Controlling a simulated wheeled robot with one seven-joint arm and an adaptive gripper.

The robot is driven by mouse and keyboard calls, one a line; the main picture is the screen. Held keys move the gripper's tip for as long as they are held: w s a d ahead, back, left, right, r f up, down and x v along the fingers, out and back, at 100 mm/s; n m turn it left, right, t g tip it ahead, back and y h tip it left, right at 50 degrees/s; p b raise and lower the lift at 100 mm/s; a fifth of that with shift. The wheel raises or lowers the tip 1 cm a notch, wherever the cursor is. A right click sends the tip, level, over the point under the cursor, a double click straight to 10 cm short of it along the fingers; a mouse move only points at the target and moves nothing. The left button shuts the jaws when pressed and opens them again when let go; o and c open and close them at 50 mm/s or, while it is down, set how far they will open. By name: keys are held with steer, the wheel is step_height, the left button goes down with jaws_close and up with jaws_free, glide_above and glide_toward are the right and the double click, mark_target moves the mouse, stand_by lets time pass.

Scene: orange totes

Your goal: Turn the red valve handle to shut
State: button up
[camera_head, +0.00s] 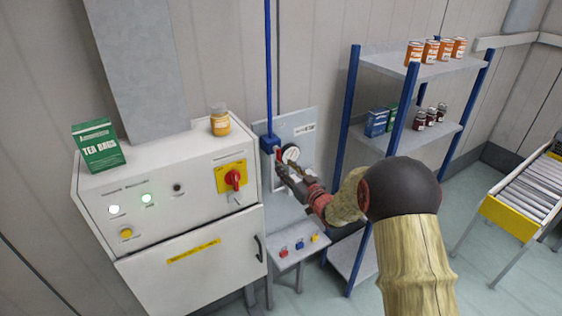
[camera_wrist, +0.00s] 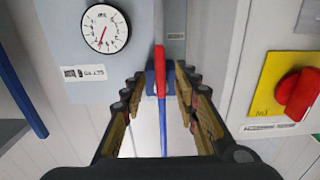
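The red valve handle (camera_wrist: 159,58) shows in the wrist view as a narrow bar in line with the blue pipe (camera_wrist: 163,130). The blue valve body (camera_wrist: 151,78) is partly hidden behind it. My gripper (camera_wrist: 161,76) is open, with one finger on each side of the handle. Gaps show on both sides, with the right finger closer. In the head view my gripper (camera_head: 284,172) is at the valve block (camera_head: 269,143) under the vertical blue pipe (camera_head: 267,70), and the handle there is mostly hidden.
A round gauge (camera_wrist: 105,28) is beside the valve. A white cabinet (camera_head: 190,220) with a red rotary switch (camera_head: 233,178) on a yellow plate stands left. A blue-post shelf (camera_head: 425,68) holds cans and boxes on the right.

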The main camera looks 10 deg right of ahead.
mark_target(280, 161)
steer(key=shift+p+x, duration=0.3)
steer(key=shift+x, duration=1.65)
steer(key=shift+c, duration=0.2)
jaws_close()
